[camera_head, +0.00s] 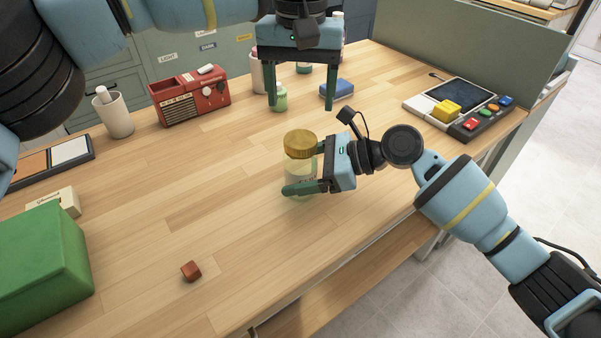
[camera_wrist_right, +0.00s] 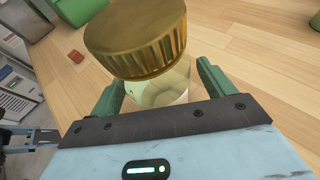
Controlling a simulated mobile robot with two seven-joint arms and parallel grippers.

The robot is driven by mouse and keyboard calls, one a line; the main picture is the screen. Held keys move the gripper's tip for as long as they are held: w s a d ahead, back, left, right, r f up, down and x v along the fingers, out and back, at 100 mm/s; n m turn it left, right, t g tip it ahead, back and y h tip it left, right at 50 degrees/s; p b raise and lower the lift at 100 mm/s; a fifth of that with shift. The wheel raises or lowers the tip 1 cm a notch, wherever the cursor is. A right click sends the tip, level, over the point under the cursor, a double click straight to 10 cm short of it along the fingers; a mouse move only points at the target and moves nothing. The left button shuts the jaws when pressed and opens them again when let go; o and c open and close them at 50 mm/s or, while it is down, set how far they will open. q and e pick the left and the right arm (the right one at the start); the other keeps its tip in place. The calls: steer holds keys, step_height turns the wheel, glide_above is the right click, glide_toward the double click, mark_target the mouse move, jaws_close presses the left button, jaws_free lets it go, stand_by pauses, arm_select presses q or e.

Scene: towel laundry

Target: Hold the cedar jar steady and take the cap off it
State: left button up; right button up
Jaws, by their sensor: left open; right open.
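The cedar jar (camera_head: 298,180) is a clear jar standing upright on the wooden table near its middle. Its ribbed golden cap (camera_head: 300,143) is on top. In the right wrist view the cap (camera_wrist_right: 137,38) is large and the jar body (camera_wrist_right: 168,88) shows below it. My right gripper (camera_head: 303,172) is open, with its green fingers on either side of the jar body below the cap. I cannot tell whether the fingers touch the glass. My left gripper (camera_head: 300,103) is open and empty, pointing down above the table, higher than the cap and behind it.
A small reddish-brown block (camera_head: 191,271) lies at the front. A green box (camera_head: 40,265) stands at the left. A red radio (camera_head: 190,97), a white cup (camera_head: 114,113), a green bottle (camera_head: 280,98) and a blue sponge (camera_head: 337,90) stand farther back. A button panel (camera_head: 478,122) is at the right.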

mark_target(301, 139)
steer(key=shift+c, duration=0.2)
steer(key=c, duration=1.7)
arm_select(q)
steer(key=n, duration=0.4)
steer(key=shift+n, duration=0.3)
arm_select(e)
jaws_close()
arm_select(q)
steer(key=shift+f, duration=4)
